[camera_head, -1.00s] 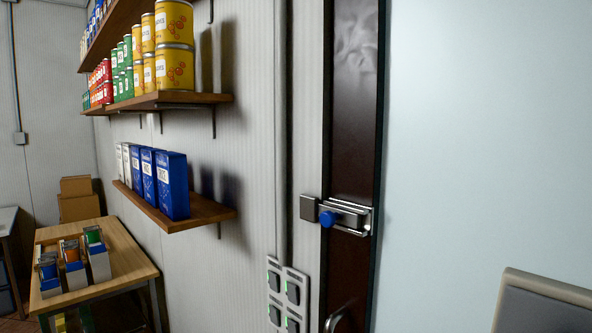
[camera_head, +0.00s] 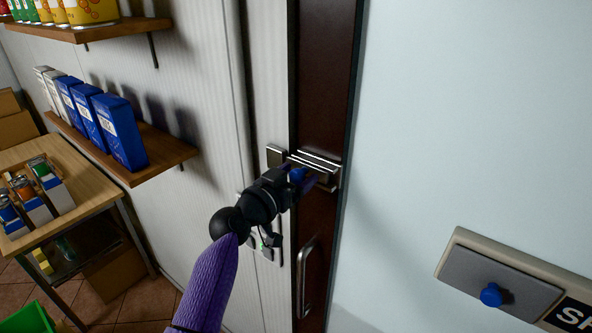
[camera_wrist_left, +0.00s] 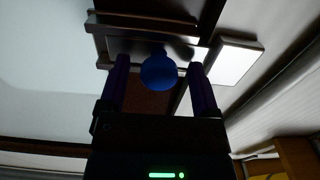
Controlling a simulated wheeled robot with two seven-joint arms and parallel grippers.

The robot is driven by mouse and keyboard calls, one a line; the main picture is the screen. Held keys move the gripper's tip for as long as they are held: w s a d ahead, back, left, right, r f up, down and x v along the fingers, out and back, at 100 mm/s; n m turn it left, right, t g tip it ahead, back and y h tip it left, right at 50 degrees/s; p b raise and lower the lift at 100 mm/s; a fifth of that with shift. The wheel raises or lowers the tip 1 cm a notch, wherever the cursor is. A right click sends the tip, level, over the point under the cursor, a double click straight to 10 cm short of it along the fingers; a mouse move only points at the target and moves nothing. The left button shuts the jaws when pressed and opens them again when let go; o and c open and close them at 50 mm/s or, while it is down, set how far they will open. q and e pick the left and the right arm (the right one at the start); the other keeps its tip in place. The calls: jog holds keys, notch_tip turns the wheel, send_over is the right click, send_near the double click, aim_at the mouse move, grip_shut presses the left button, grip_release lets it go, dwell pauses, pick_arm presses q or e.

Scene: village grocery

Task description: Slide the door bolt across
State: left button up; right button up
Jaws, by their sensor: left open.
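The door bolt (camera_head: 325,170) is a metal slide on a dark brown door, with a round blue knob (camera_head: 298,175). A square metal keeper (camera_head: 276,155) sits just left of it on the frame. My left gripper (camera_head: 307,181) is at the bolt, its fingers partly hidden behind its own body. In the left wrist view the blue knob (camera_wrist_left: 158,73) shows between the two open fingers (camera_wrist_left: 159,82), with a gap on each side. My right gripper is not in view.
A door handle (camera_head: 306,275) is below the bolt. Switches (camera_head: 266,240) are partly hidden behind my left arm. A grey panel with a blue knob (camera_head: 491,294) is on the right wall. Shelves of blue boxes (camera_head: 119,131) and a wooden table (camera_head: 84,178) stand left.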

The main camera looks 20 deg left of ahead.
pick_arm(q)
jog(key=shift+w+d, duration=0.15)
jog(key=shift+c, duration=0.2)
grip_shut()
dwell(1.0)
jog(key=shift+f, duration=0.1)
jog(key=a+b, duration=0.2)
jog(key=w+a+b, duration=0.1)
jog(key=a+b, duration=0.1)
jog(key=shift+w, duration=0.2)
